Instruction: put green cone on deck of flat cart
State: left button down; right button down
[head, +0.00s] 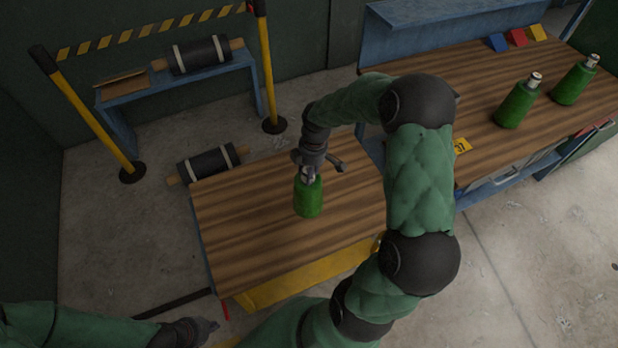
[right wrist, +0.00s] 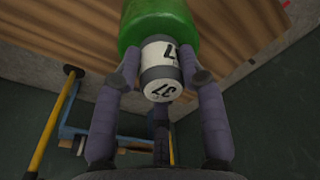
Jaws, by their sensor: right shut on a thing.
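The green cone (head: 308,198) has a grey-and-white numbered top, also plain in the right wrist view (right wrist: 160,70). My right gripper (head: 310,172) is shut on that top, with fingers on both sides. The cone is upright or nearly so over the wooden deck of the flat cart (head: 255,245). I cannot tell whether its base touches the deck. The deck is otherwise bare. My left gripper (head: 205,327) is low at the left, clear of the cart, and its jaw opening is unclear.
A workbench (head: 480,150) at the right holds two more green cones (head: 518,102) (head: 576,82), coloured wedges (head: 517,37) and a yellow tag (head: 462,146). Black rollers (head: 200,55) (head: 210,162) and a striped barrier (head: 150,35) stand behind the cart.

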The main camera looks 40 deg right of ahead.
aim_at(308, 200)
jog(key=shift+w+d+f, duration=0.3)
jog(key=shift+f, duration=0.15)
jog(key=shift+w+d+f, duration=0.25)
jog(key=shift+f, duration=0.15)
jog(key=shift+w+d+f+b, duration=0.1)
jog(key=shift+f+b, duration=0.3)
jog(key=shift+f, duration=0.45)
jog(key=shift+w+d+f+b, duration=0.1)
jog(key=shift+f+b, duration=0.3)
jog(key=shift+f, duration=0.55)
jog(key=c, duration=0.7)
grip_release()
jog(key=shift+s+a, duration=0.1)
